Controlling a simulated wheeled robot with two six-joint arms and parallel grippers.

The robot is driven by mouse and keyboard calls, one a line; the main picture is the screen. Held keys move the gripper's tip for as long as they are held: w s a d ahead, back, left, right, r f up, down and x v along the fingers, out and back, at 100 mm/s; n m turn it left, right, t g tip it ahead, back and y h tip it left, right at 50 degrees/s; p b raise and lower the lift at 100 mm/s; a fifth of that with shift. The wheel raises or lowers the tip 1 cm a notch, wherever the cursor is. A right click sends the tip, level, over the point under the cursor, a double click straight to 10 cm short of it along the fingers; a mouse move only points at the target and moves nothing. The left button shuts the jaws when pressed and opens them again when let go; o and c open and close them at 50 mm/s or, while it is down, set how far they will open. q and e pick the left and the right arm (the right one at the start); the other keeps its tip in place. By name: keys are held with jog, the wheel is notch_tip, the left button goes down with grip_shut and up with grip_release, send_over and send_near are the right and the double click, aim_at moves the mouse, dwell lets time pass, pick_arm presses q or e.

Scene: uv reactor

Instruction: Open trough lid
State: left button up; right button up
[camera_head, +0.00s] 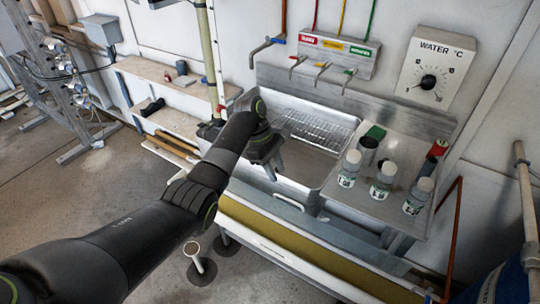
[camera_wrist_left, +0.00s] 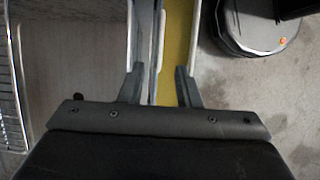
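The long trough (camera_head: 290,246) runs along the front of the sink bench. It shows a yellow surface between pale edges, and a blue-grey strip (camera_head: 350,243) lies along its back side. I cannot tell exactly which part is the lid. My left gripper (camera_head: 270,172) points down over the sink's front edge near the trough. In the left wrist view the gripper (camera_wrist_left: 161,88) is open, its fingers apart on either side of a pale rail and part of the yellow strip (camera_wrist_left: 178,40). Nothing is clearly held, and contact cannot be told. My right gripper is not in view.
The sink (camera_head: 307,162) holds a wire rack (camera_head: 318,128). Several labelled bottles (camera_head: 383,180) stand on the steel top at right. Coloured taps (camera_head: 338,55) and a water dial (camera_head: 430,80) are on the wall.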

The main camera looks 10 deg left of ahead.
pick_arm(q)
jog(key=shift+v, duration=2.3)
